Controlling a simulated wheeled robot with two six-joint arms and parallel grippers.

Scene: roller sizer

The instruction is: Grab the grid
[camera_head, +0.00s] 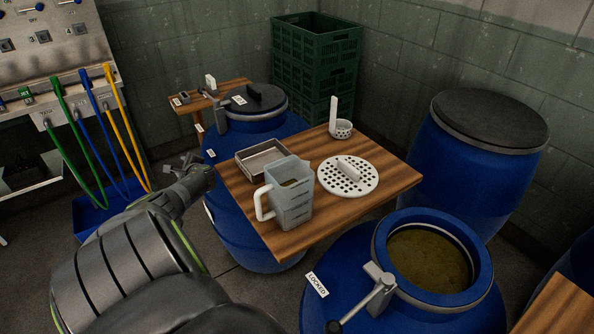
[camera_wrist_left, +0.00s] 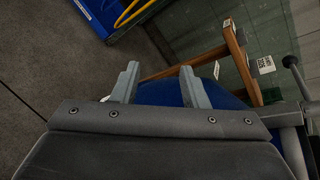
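The grid appears to be the white round plate with holes and a raised handle (camera_head: 347,176), lying flat on the wooden table (camera_head: 385,200) in the head view. My left gripper (camera_head: 184,162) is left of the table, apart from the grid, with the metal tray and the jug lying between them. In the left wrist view its two grey fingers (camera_wrist_left: 159,76) are spread apart with nothing between them. The grid does not show in that view. My right gripper is not in view.
A clear jug (camera_head: 290,190) and a metal tray (camera_head: 263,158) stand left of the grid. A white perforated cup with an upright handle (camera_head: 341,128) is behind it. Blue barrels surround the table, one open (camera_head: 430,260). Green crates (camera_head: 315,65) stand behind.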

